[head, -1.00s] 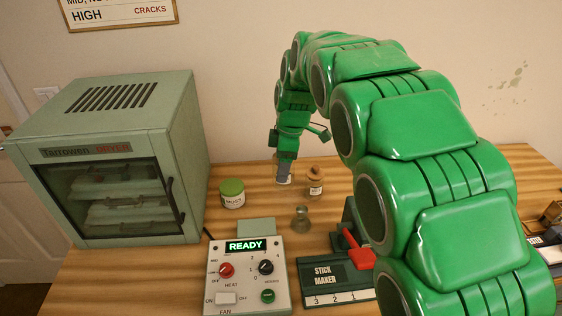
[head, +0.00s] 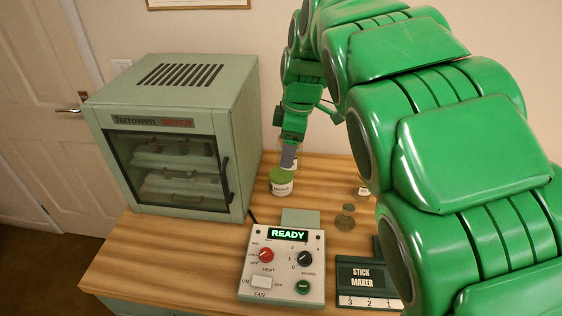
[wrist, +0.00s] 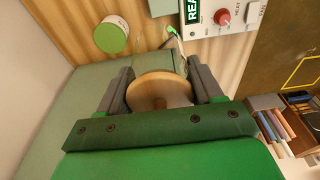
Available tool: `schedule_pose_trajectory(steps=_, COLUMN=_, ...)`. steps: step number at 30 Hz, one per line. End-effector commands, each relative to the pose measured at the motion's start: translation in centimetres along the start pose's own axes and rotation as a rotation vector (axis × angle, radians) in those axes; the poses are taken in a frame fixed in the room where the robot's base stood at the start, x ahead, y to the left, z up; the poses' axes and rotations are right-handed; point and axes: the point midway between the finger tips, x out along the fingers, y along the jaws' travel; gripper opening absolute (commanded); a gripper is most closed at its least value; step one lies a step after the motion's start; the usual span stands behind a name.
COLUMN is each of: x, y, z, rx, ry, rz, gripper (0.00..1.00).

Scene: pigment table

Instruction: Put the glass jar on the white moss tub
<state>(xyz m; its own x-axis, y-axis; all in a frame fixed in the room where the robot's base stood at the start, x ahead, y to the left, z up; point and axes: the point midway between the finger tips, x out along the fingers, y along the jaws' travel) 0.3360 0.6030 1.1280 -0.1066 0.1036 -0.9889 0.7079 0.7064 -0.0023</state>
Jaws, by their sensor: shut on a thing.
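My gripper (head: 288,158) points down above the wooden table and is shut on the glass jar (wrist: 168,62), which has a round pale wooden lid with a knob. In the wrist view its fingers (wrist: 161,85) sit on either side of the jar. In the head view the jar is mostly hidden behind the gripper. The white moss tub (head: 281,188) has a green lid and stands on the table just below the gripper in the picture. In the wrist view the tub (wrist: 111,36) is apart from the jar, up and to the left.
The green dryer (head: 175,135) stands left of the tub. The control box (head: 282,270) reading READY and the stick maker (head: 366,280) are in front. A small greyish glass vessel (head: 345,217) stands right of the tub. A labelled jar (head: 363,189) is partly hidden by my arm.

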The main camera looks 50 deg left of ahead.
Motion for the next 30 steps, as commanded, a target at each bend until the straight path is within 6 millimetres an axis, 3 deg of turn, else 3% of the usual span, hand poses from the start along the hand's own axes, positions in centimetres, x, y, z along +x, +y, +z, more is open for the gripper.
schedule_pose_trajectory(steps=23, x=3.3, y=7.0, z=-1.5, rx=-0.001, ry=0.001, rz=0.004, gripper=0.27)
schedule_pose_trajectory(steps=30, x=5.7, y=8.9, z=-1.6, rx=0.0, ry=0.001, rz=0.0, gripper=0.27)
